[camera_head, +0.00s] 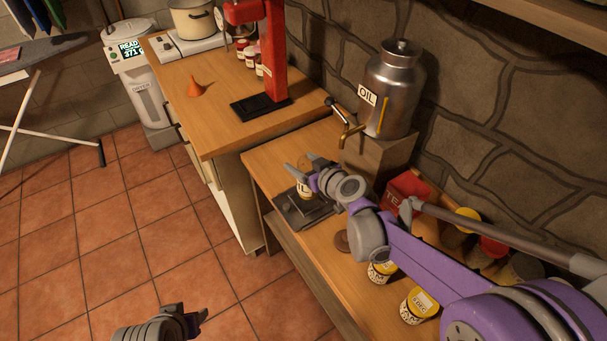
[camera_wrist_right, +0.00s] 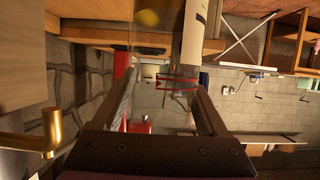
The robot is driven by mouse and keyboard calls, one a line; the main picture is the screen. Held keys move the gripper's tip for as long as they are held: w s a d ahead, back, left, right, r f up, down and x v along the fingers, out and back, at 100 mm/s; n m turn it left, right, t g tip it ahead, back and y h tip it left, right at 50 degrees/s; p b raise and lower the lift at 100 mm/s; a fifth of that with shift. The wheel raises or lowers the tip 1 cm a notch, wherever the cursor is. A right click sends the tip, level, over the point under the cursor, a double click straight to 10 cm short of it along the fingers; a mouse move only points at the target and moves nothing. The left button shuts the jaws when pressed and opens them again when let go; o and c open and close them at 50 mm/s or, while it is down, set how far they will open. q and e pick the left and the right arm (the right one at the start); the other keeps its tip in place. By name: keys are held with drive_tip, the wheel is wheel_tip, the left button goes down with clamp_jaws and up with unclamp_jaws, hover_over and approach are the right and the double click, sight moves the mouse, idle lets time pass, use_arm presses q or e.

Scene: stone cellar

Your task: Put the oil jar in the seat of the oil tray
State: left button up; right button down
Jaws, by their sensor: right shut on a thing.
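The oil jar (camera_head: 304,189) is a small glass jar with a pale label, at the dark oil tray (camera_head: 312,214) on the lower wooden bench. My right gripper (camera_head: 309,177) is shut on it. In the right wrist view the jar's pale label (camera_wrist_right: 194,30) shows between the two fingers (camera_wrist_right: 164,85). The jar's lower end meets the tray's far part in the head view; I cannot tell whether it touches or stands in the seat. My left gripper (camera_head: 190,322) hangs low over the floor, away from the bench; its jaw gap is unclear.
A red box (camera_head: 405,190) and several lidded jars (camera_head: 418,305) stand to the right. A red press (camera_head: 270,50) and orange funnel (camera_head: 195,88) stand on the higher counter.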

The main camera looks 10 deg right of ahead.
drive_tip(key=shift+f, duration=1.65)
drive_tip(key=shift+f+b, duration=0.1)
drive_tip(key=shift+b, duration=0.2)
unclamp_jaws()
drive_tip(key=shift+r, duration=0.2)
drive_tip(key=p+v, duration=0.1)
drive_tip(key=v, duration=1.1)
drive_tip(key=shift+p, duration=0.3)
